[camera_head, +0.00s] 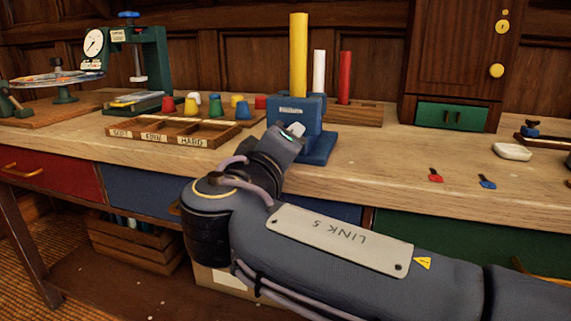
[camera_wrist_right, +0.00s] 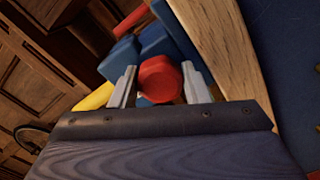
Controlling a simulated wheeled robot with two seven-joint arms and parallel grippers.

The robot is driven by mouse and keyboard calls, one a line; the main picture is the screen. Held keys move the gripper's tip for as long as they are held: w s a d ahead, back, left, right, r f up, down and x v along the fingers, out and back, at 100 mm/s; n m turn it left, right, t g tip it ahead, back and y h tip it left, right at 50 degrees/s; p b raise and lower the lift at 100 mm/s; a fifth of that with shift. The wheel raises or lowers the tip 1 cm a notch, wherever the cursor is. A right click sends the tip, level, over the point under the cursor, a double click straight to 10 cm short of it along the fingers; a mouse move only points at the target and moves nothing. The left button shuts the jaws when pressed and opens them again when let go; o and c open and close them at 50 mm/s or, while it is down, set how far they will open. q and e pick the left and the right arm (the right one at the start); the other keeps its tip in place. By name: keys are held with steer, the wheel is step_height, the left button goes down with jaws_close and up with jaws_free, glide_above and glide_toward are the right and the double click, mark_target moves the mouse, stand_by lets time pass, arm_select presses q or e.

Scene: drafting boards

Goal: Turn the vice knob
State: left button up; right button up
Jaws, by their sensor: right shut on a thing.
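The blue vice (camera_head: 318,146) stands at the front of the workbench with a yellow rod (camera_head: 299,55) upright in it. In the right wrist view, its red knob (camera_wrist_right: 160,78) sits between the two fingers of my right gripper (camera_wrist_right: 160,88), against the blue vice body (camera_wrist_right: 172,42). My right gripper is shut on the knob. In the head view, my right gripper (camera_head: 293,131) reaches the front of the vice, and the knob is hidden behind it. My left gripper is not in view.
White (camera_head: 319,70) and red (camera_head: 344,77) rods stand behind. A white block (camera_head: 512,151) lies far right.

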steer(key=shift+m+b, duration=0.65)
steer(key=shift+m, duration=0.15)
steer(key=o, duration=0.7)
steer(key=shift+w, duration=0.1)
steer(key=p+v, duration=0.2)
steer(key=v, duration=0.6)
